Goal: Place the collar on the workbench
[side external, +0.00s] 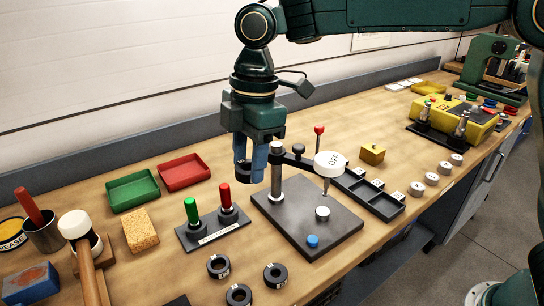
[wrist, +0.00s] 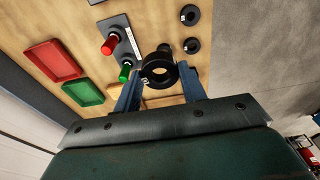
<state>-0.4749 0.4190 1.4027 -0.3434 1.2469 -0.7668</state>
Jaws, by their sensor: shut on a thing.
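A black ring-shaped collar (wrist: 160,70) sits between the two blue fingers of my gripper (wrist: 158,88) in the wrist view. In the side external view my gripper (side external: 249,172) points down, shut on the dark collar (side external: 243,171), which is partly hidden by the fingers. It is held above the workbench (side external: 120,178), just left of the metal post on the grey fixture plate (side external: 300,225). Several similar dark rings lie flat at the front of the bench, among them one ring (side external: 219,266) and another (side external: 275,276).
A stand with green and red handles (side external: 212,228) is in front of my gripper. A red tray (side external: 183,172), a green tray (side external: 132,190) and a sponge (side external: 141,231) lie to the left. The fixture's arm carries a white knob (side external: 329,164). Bare wood shows behind the fixture.

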